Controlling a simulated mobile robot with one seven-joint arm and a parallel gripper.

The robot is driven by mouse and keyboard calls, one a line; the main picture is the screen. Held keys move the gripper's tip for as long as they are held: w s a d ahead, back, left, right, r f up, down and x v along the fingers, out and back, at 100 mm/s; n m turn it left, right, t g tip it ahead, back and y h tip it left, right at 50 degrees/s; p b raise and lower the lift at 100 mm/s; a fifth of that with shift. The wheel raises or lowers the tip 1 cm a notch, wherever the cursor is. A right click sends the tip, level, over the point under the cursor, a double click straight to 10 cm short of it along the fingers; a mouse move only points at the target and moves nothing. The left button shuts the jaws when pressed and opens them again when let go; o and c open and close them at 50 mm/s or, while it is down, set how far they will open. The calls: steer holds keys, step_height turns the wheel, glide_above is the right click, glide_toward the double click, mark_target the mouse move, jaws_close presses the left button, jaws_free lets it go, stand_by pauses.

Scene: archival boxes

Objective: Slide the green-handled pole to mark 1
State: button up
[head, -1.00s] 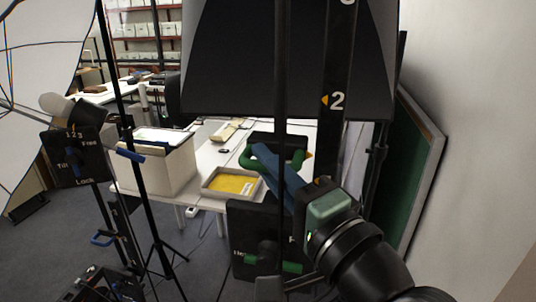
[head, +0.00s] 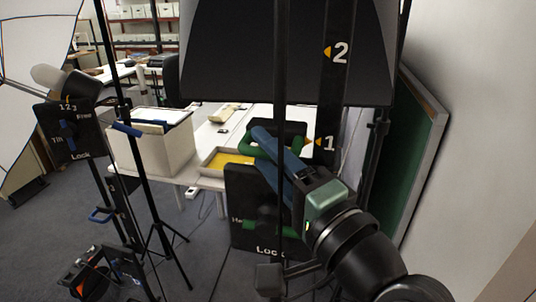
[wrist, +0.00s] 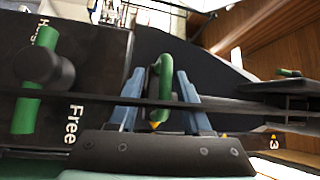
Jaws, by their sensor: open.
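The green handle (head: 248,144) sits on a black carriage against the upright black scale (head: 337,85). In the head view the carriage's orange pointer looks about level with the marker of mark 1 (head: 328,143); mark 2 stands above. My gripper (head: 262,146) is open, its blue fingers on either side of the handle. The wrist view shows the handle (wrist: 164,78) between the fingers with gaps. Below is a black panel (head: 240,190) with a green lever (head: 258,225) lying crosswise; it reads "Lock", and "Free" shows in the wrist view. My arm and a thin pole hide part of it.
A dark lamp hood (head: 230,60) hangs above. At left is another stand with a blue-levered panel (head: 62,130). Behind are a white box (head: 160,155) and a yellow-lined tray (head: 212,163) on a table. A green board (head: 415,150) leans at the right wall.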

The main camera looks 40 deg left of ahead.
steer(key=b+v, duration=0.4)
steer(key=v, duration=0.9)
steer(key=w+d+r+t+h, duration=0.5)
steer(key=w+r+t+h, duration=0.3)
steer(key=t, duration=0.5)
steer(key=s+d+r+n+t+h, duration=0.1)
steer(key=s+d+r+t+h, duration=0.4)
steer(key=d+r+t+h, duration=0.4)
step_height(320, 180, up, 3)
steer(key=shift+d+f+t+h, duration=0.15)
steer(key=shift+t+h, duration=0.35)
steer(key=shift+h, duration=0.5)
steer(key=shift+w+b, duration=0.1)
steer(key=shift+b, duration=0.25)
